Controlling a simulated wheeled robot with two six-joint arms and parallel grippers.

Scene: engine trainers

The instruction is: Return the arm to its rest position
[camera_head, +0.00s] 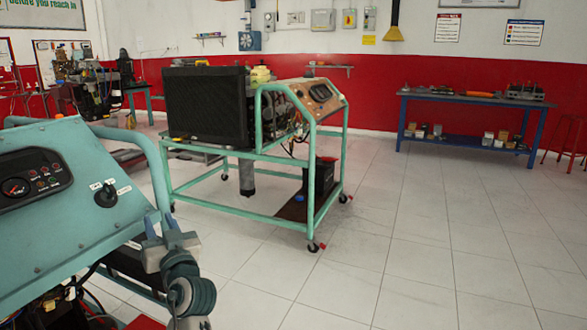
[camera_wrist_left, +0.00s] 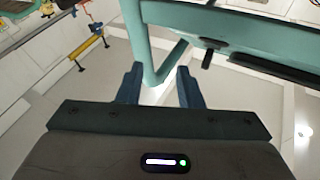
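My left gripper (camera_head: 161,228) is at the lower left in the head view, its blue fingers pointing up beside the teal engine trainer's panel (camera_head: 85,170). In the left wrist view the fingers of this gripper (camera_wrist_left: 160,70) stand apart with a wide gap. A teal frame tube (camera_wrist_left: 138,35) bends down in line with that gap. I cannot tell whether the tube is between the fingers or beyond them. Nothing is seen held. My right gripper is in neither view.
A second trainer with a black radiator (camera_head: 207,105) stands on a wheeled teal frame (camera_head: 262,215) at the centre. A blue bench (camera_head: 470,100) with tools is along the red wall. A red stool (camera_head: 567,135) is at the far right. The tiled floor (camera_head: 430,250) at right is clear.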

